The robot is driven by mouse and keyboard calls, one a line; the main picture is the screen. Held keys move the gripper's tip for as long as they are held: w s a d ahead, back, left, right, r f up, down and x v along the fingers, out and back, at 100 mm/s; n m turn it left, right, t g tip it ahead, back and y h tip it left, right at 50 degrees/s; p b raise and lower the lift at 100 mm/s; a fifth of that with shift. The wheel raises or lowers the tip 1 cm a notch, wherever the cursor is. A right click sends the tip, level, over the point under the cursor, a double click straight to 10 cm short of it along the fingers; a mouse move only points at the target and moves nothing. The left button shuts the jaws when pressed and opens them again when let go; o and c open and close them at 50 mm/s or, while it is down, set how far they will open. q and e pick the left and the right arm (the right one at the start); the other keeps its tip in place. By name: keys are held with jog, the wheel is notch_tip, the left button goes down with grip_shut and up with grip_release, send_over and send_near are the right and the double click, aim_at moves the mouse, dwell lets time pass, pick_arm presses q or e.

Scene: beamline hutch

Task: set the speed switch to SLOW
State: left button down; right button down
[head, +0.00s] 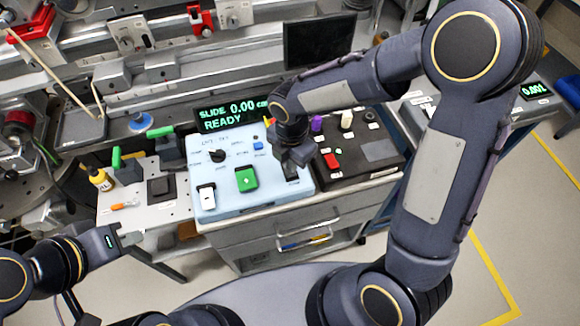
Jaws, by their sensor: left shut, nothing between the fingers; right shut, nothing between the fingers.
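A light blue control box (235,204) stands on the bench top under a green-lit display (231,114) reading SLIDE 0.00 and READY. On the box are a black knob (217,156), a white rocker-like switch (207,197), a green button (246,179) and a small blue button (258,145). The labels are too small to read, so I cannot tell which control is the speed switch or its setting. My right gripper (291,172) is shut, pointing down over the box's right side and hiding part of it. My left gripper (130,235) is shut and empty, left of the bench front.
A black panel (355,172) with a red switch (331,161) and several knobs adjoins the box on the right. A dark monitor (318,42) is behind. Drawers (265,236) are below.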

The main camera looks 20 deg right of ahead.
jog(key=shift+f+b, duration=0.8)
jog(key=shift+f, duration=0.25)
dwell(0.9)
jog(key=shift+r, duration=0.15)
notch_tip(320, 180, up, 7)
jog(key=p, duration=0.6)
dwell(0.5)
